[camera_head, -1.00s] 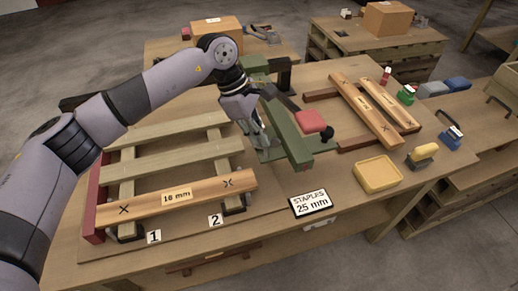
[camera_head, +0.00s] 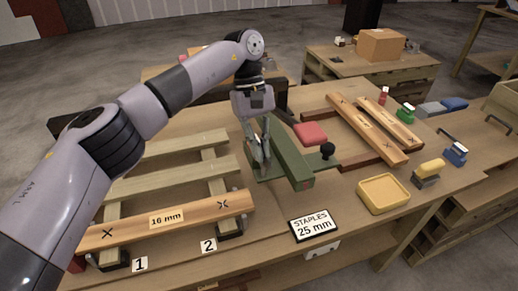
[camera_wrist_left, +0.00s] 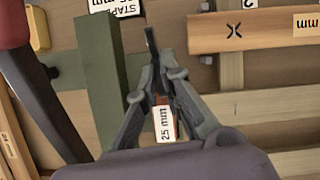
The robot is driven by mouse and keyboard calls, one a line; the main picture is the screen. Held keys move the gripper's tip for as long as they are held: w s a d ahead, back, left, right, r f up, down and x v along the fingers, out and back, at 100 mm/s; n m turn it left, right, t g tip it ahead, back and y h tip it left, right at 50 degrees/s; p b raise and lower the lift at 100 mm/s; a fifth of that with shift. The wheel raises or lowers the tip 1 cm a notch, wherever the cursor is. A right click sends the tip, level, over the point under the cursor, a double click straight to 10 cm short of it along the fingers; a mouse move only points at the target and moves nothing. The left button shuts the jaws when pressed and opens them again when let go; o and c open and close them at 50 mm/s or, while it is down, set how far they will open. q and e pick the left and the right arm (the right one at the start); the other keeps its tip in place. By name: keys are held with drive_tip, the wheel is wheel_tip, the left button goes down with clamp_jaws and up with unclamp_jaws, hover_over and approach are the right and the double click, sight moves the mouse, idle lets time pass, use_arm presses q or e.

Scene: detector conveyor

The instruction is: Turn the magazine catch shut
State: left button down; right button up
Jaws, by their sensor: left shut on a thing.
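A green tool body (camera_head: 286,152) lies on the bench with a red pad (camera_head: 311,132) and a black knob (camera_head: 328,150) at its right. The green body (camera_wrist_left: 103,75) also shows in the left wrist view. My left gripper (camera_head: 262,168) points down just left of the green body. In the left wrist view its fingers (camera_wrist_left: 155,78) are closed around a thin dark lever (camera_wrist_left: 151,42), apparently the magazine catch; the fingers hide its lower part. A white "25 mm" label (camera_wrist_left: 166,122) shows between the fingers. My right gripper is in no view.
A pallet frame with a "16 mm" board (camera_head: 165,219) lies at the left. A "STAPLES 25 mm" sign (camera_head: 313,224) and a yellow tray (camera_head: 383,194) stand in front. More boards (camera_head: 370,130) and small coloured tools lie at the right.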

use_arm(q)
drive_tip(key=shift+d+m+y, duration=0.1)
drive_tip(key=shift+m+y, duration=0.2)
drive_tip(key=shift+m, duration=0.4)
drive_tip(key=c, duration=1.8)
unclamp_jaws()
drive_tip(key=shift+o, duration=0.2)
drive_tip(key=shift+w, duration=0.1)
drive_tip(key=shift+v, duration=3.2)
drive_tip(key=shift+w+r, duration=0.15)
drive_tip(key=shift+r, duration=0.35)
